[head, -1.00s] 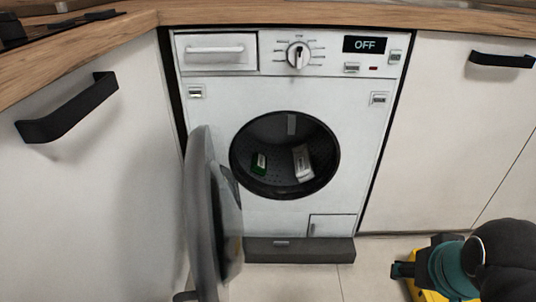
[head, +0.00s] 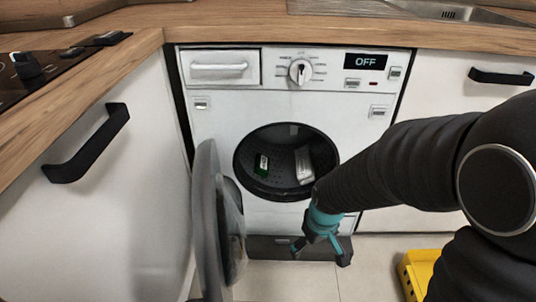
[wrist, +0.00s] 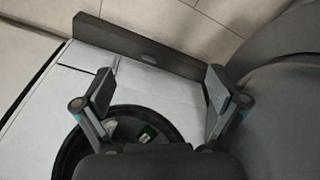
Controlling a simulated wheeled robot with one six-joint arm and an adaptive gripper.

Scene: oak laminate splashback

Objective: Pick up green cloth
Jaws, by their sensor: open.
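A small green cloth (head: 262,165) with a pale patch lies inside the dark drum of the washing machine (head: 215,100), on the left. A whitish cloth (head: 304,165) lies to its right in the drum. The round door (head: 212,225) stands open to the left. My gripper (head: 320,254) is open and empty, in front of the machine's lower front, below and right of the drum opening. In the wrist view, the open fingers (wrist: 158,98) frame the machine front, and the green cloth (wrist: 147,134) shows in the drum below them.
A yellow crate (head: 420,272) stands on the floor at the right, partly hidden by my arm. The open door limits room on the left. A wooden worktop (head: 230,30) runs above, with a hob at left and a sink at right.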

